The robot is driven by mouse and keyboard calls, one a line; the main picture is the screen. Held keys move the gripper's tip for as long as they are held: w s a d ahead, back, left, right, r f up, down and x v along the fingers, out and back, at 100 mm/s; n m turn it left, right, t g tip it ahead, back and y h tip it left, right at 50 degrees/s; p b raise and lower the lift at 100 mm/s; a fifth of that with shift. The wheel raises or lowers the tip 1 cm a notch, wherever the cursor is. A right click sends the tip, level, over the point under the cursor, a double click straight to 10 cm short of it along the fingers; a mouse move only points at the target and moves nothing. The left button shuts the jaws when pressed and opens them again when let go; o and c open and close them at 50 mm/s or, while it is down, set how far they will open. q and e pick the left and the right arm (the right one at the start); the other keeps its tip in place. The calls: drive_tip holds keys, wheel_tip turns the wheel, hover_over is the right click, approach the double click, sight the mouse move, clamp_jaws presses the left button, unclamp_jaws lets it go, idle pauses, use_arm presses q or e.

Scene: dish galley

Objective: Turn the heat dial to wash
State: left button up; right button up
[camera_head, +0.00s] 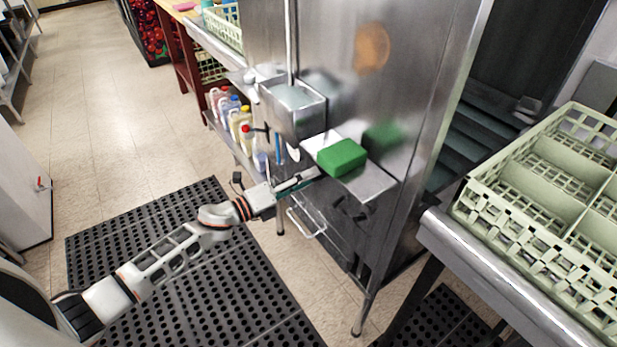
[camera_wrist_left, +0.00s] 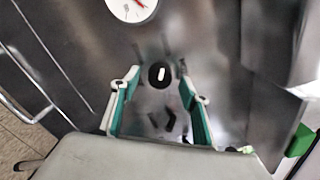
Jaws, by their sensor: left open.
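The heat dial (camera_wrist_left: 159,75) is a round black knob with a white mark, on the steel front of the machine in the left wrist view. Its white mark stands roughly upright in that picture. My left gripper (camera_head: 306,179) is open, at the machine's front just below the shelf with the green block. In the left wrist view its two teal-lined fingers (camera_wrist_left: 160,84) stand on either side of the dial, with gaps; I cannot tell whether the tips reach its depth. I cannot make out the dial in the head view. My right gripper is not in view.
A green block (camera_head: 342,157) lies on a small steel shelf just above my gripper. A steel bin (camera_head: 293,108) is fixed beside it. A white gauge (camera_wrist_left: 131,6) with a red needle is near the dial. A pale green rack (camera_head: 480,212) stands on the right counter.

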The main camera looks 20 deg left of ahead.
use_arm(q)
drive_tip(key=v, duration=1.1)
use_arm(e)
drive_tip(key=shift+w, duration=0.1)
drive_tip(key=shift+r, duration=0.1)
use_arm(q)
drive_tip(key=s+d+f+n+g+y+p, duration=0.2)
drive_tip(key=s+f+n, duration=0.5)
drive_tip(key=s+n, duration=0.5)
drive_tip(key=s+d+f+n+g+y+p, duration=0.1)
drive_tip(key=s+d+f+n+y+p, duration=0.2)
drive_tip(key=s+n, duration=0.9)
wheel_tip(320, 180, down, 4)
drive_tip(key=d+n+y, duration=0.1)
drive_tip(key=n+y, duration=0.2)
drive_tip(key=shift+d+f+g, duration=0.2)
drive_tip(key=shift+d+g, duration=0.15)
drive_tip(key=shift+g, duration=0.05)
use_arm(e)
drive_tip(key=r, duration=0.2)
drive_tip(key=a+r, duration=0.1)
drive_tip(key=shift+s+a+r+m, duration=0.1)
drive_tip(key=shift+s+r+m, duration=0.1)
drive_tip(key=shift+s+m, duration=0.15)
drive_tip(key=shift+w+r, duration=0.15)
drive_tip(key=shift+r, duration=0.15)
